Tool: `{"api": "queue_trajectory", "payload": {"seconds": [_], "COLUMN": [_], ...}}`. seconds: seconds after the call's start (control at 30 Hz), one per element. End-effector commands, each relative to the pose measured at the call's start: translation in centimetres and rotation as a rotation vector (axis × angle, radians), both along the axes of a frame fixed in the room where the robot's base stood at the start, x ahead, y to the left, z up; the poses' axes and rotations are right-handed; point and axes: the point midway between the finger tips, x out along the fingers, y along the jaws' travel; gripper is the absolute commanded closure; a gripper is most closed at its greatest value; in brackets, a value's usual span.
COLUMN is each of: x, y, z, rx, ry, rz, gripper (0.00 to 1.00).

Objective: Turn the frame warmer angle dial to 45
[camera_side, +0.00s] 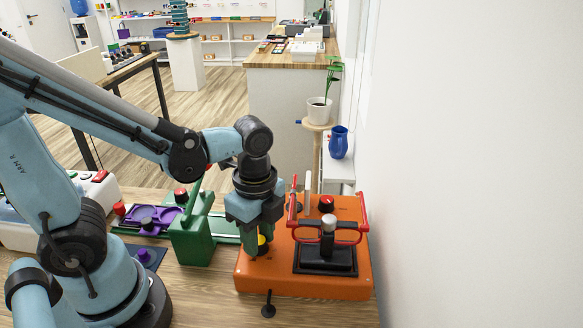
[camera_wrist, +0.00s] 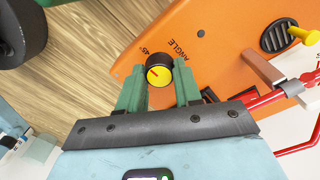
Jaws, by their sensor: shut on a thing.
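The frame warmer is an orange box (camera_side: 300,285) on the wooden bench in the side view; its orange top (camera_wrist: 215,40) also shows in the wrist view. Its angle dial (camera_wrist: 159,70) is black with a yellow face and a small red mark pointing toward the upper left of the wrist picture. The printed "45°" and "ANGLE" lie just beyond the dial. My gripper (camera_wrist: 159,88) has its green fingers on either side of the dial and is shut on it. In the side view my gripper (camera_side: 263,246) points down at the box's left part, partly hiding the dial.
Red glasses (camera_side: 328,232) rest on a black stand (camera_side: 325,259) at the box's right. A red knob (camera_side: 326,204) sits behind them. A green fixture (camera_side: 193,238) stands close left of my gripper. The white wall borders the right side.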

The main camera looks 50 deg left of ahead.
Motion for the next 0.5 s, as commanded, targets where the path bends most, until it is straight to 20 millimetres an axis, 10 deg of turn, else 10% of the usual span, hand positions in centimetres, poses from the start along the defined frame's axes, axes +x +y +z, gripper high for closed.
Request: {"api": "queue_trajectory", "payload": {"seconds": [0.5], "x": [-0.02], "y": [-0.01], "z": [0.04], "rx": [0.000], "ry": [0.003], "rz": [-0.072], "gripper": [0.96]}}
